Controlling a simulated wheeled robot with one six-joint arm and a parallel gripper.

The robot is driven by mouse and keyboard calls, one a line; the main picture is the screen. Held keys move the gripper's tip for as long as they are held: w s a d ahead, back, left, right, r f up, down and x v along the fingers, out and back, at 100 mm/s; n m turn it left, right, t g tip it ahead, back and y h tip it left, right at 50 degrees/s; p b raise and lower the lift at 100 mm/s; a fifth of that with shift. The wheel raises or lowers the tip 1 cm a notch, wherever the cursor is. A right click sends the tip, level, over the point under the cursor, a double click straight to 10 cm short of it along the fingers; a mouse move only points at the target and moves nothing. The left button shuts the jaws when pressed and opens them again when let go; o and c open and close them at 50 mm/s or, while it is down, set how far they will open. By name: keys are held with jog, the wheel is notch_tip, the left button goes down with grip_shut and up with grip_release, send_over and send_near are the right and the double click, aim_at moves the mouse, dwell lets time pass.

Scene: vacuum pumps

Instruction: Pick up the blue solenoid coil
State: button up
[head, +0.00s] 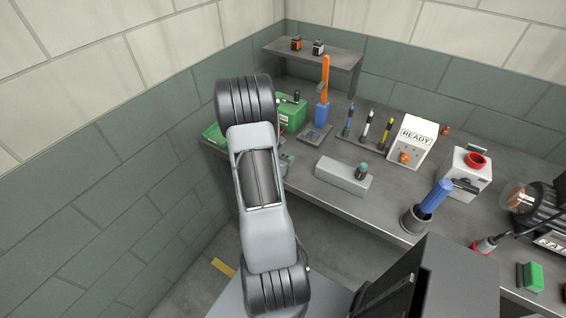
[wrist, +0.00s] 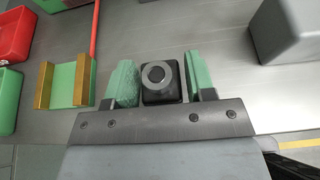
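In the wrist view a black square block with a grey ring on top, which looks like a solenoid coil (wrist: 162,82), sits between the two green fingers of my gripper (wrist: 163,84). No blue shows on it from above. The fingers lie very close along its left and right sides. I cannot tell whether they press on it or leave a thin gap. Two other coil-like blocks, one orange and black (head: 296,43) and one white and black (head: 318,47), stand on the raised shelf.
Left of the gripper are a green holder with brass bars (wrist: 68,83), a red bin (wrist: 14,38) and a green bin (wrist: 9,100). A grey block (head: 343,176) lies to the right on the bench. Screwdrivers, a white READY box (head: 412,140) and a dark cup (head: 416,219) stand further right.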

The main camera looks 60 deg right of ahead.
jog(key=c, duration=0.7)
jog(key=shift+r, duration=0.15)
